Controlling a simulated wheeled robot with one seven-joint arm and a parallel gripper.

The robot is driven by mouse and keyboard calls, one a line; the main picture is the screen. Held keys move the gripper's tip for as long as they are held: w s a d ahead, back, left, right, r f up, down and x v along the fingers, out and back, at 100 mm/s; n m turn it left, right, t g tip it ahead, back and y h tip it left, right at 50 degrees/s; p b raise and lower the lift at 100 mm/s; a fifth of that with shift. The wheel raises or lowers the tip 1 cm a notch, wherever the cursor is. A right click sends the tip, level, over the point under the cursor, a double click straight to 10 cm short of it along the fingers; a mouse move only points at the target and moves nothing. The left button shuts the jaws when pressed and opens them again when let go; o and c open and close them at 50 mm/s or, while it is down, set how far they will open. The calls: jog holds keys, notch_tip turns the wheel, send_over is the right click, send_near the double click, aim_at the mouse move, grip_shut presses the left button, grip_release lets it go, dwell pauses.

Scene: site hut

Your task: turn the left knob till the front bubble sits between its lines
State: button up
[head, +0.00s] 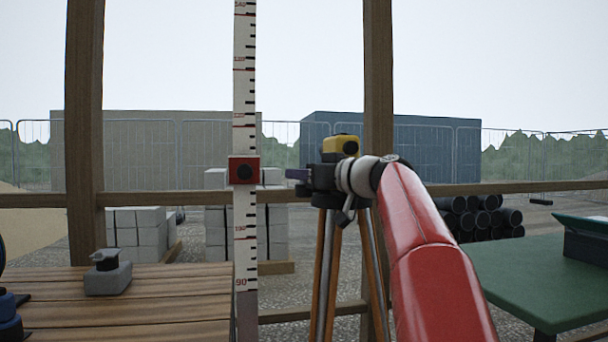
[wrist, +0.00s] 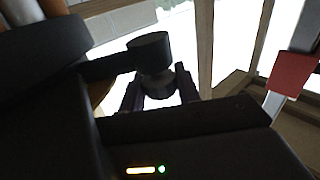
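A yellow and black levelling instrument (head: 340,147) sits on a tripod (head: 323,270) beyond my red arm. My gripper (head: 298,181) is at the left side of the instrument's dark base; its fingers look small and dark here. In the wrist view, a black round knob-like part (wrist: 150,52) with a narrower dark piece below it stands between the two fingertips of my gripper (wrist: 160,80). The fingers are close on either side; I cannot tell whether they touch it. I cannot tell which knob this is. The front bubble and its lines are not visible in either view.
A measuring staff (head: 244,90) with a red block (head: 244,170) stands just left of my gripper. A wooden bench (head: 160,312) is at lower left, with a grey block-shaped object (head: 108,280) on it. A green table (head: 540,275) is at right. Wooden posts frame the opening.

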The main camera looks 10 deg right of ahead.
jog(key=c, duration=0.4)
jog(key=shift+h+b, duration=0.3)
jog(key=shift+a+f+m+t+h+b, duration=0.1)
jog(key=shift+m+t+h+b, duration=0.4)
jog(key=shift+m+h, duration=0.2)
jog(key=shift+m+t+h, duration=0.5)
jog(key=shift+m+h, duration=0.2)
jog(key=shift+h, duration=0.3)
jog(key=shift+r+m+t+h+p, duration=0.15)
jog(key=shift+m+t+h+p, duration=0.1)
jog(key=shift+m+h+p, duration=0.5)
jog(key=shift+r+m+t+h+p, duration=0.1)
jog(key=shift+m+t+h, duration=0.25)
jog(key=shift+h, duration=0.7)
jog(key=shift+f+m+h+p, duration=0.15)
jog(key=shift+m+h+p, duration=0.45)
jog(key=shift+h, duration=0.2)
jog(key=o, duration=1)
jog(key=shift+c, duration=0.2)
